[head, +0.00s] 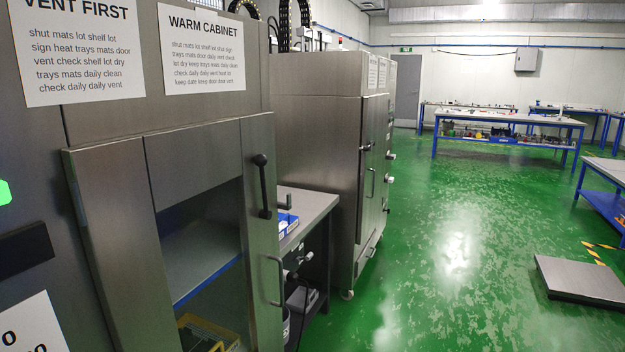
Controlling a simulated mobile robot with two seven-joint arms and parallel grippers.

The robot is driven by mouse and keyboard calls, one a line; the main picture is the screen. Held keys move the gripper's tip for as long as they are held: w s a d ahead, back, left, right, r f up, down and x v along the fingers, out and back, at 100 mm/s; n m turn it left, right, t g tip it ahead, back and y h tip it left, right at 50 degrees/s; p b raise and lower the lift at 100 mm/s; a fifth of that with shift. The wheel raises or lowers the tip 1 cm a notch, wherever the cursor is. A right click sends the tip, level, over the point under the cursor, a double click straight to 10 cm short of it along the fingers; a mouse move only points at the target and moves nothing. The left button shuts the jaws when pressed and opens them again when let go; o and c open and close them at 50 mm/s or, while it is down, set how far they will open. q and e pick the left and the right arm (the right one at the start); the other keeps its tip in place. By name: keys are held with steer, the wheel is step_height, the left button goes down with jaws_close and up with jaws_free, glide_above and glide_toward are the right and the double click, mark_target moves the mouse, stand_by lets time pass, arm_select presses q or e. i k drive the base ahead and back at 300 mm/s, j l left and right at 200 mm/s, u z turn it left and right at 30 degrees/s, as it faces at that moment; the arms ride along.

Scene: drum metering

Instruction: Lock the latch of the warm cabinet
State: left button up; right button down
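The warm cabinet (215,95) stands close at the left, a grey steel cabinet under a white sign reading "WARM CABINET" (204,49). Its front (108,235) has a large window or opening. A shelf with a blue edge (207,283) and part of a yellow tray (208,334) show inside. The black latch lever (263,187) is on the right front strip, roughly upright with its knob at the top. Below it is a bar handle (279,281). I cannot tell whether the door is fully closed or the latch engaged. Neither gripper is in view.
A bench (312,204) with a blue bin stands just right of the cabinet. Beyond it is another steel cabinet (318,130) on castors. A low grey platform (582,279) lies on the floor at right. Blue-framed tables (510,118) stand farther back. The green floor (450,240) between is clear.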

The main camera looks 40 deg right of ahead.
mark_target(260, 160)
steer(key=z, duration=1)
